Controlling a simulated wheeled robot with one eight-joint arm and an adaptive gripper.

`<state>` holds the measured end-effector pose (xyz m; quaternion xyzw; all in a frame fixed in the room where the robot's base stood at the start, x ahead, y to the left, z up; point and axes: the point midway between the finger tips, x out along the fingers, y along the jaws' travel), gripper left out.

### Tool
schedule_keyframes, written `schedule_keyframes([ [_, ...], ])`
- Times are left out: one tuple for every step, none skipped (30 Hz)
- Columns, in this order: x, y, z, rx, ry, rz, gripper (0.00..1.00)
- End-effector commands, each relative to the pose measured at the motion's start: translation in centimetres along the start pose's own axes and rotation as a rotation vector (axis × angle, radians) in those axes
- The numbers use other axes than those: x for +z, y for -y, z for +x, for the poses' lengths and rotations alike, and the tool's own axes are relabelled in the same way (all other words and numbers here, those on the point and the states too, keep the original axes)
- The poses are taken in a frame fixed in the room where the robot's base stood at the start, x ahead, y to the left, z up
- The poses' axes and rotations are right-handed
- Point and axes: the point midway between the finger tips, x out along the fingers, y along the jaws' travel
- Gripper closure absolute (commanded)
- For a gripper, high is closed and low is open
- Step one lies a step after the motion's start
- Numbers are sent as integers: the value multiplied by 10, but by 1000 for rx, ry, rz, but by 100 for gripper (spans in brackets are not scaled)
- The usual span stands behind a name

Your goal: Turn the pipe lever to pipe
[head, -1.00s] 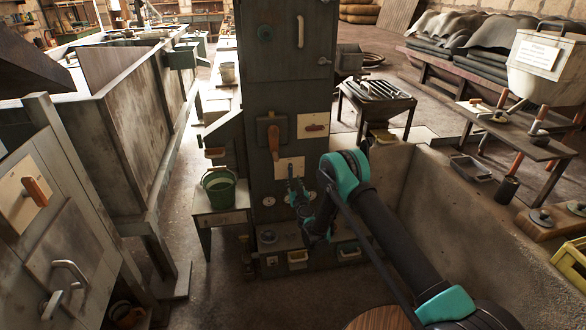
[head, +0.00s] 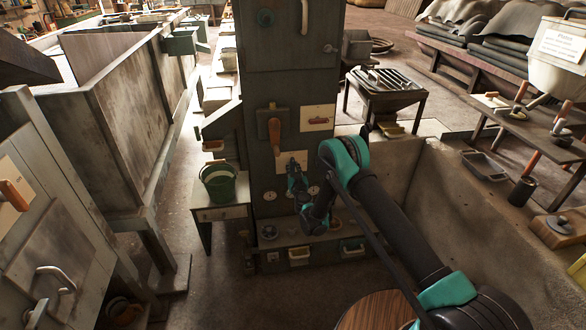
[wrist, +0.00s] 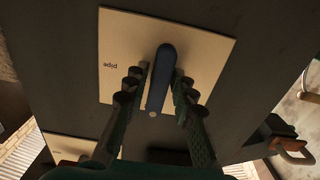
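The pipe lever (wrist: 160,78) is a dark blue handle on a pale plate (wrist: 212,55) in the wrist view. The word "pipe" shows upside down on the plate, left of the lever. My gripper (wrist: 158,92) has one finger on each side of the lever. The fingers are apart, with narrow gaps showing beside the handle, so no firm grip is visible. In the head view the plate (head: 293,157) is on the front of a dark grey cabinet (head: 290,75). My gripper (head: 295,178) is in front of it and hides the lever.
An orange-handled lever (head: 275,138) and a plate with an orange handle (head: 317,118) are just above on the cabinet. A stone trough (head: 450,195) is at the right.

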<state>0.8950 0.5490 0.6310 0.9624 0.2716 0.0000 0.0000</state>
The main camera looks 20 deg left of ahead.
Motion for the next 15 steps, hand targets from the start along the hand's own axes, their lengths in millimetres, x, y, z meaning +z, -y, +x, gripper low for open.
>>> schedule_keyframes([
  [0,0,0,0,0,0,84],
  [0,0,0,0,0,0,88],
  [0,0,0,0,0,0,93],
  [0,0,0,0,0,0,97],
  [0,0,0,0,0,0,100],
  [0,0,0,0,0,0,100],
  [0,0,0,0,0,0,100],
  [0,0,0,0,0,0,100],
  [0,0,0,0,0,1,100],
  [0,0,0,0,0,2,100],
  [0,0,0,0,0,3,100],
  [0,0,0,0,0,7,100],
  [0,0,0,0,0,11,100],
  [0,0,0,0,0,16,100],
  [0,0,0,0,0,26,100],
])
